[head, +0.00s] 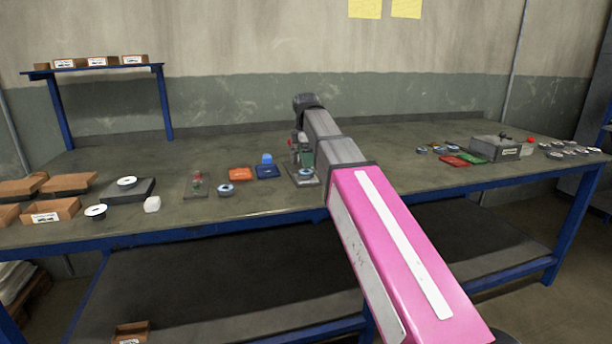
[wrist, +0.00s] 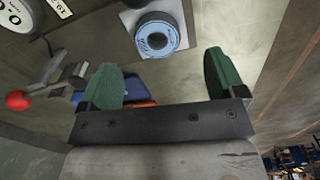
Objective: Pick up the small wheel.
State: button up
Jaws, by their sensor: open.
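My gripper (wrist: 162,82) has two green fingers spread apart, with nothing held between them. In the wrist view, a small round wheel (wrist: 157,36) with a blue ring and dark centre lies on a pale square plate (wrist: 128,20), beyond the fingertips and apart from them. In the head view, my gripper (head: 301,155) is over the bench, just above a small grey plate (head: 306,182); the wheel there is partly hidden by the gripper. Another small blue-ringed wheel (head: 225,190) lies on the bench to the left.
The bench (head: 240,205) also holds an orange tray (head: 240,174) and a blue tray (head: 267,172) left of my gripper. A red knob (wrist: 17,101) shows in the wrist view. More discs lie around a grey box (head: 495,149) at right. Cardboard boxes (head: 55,211) stand at far left.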

aim_at(307, 170)
jog(key=shift+w+d+f, duration=0.1)
jog(key=shift+w+f, duration=0.05)
jog(key=shift+f, duration=2.65)
jog(key=c, duration=1)
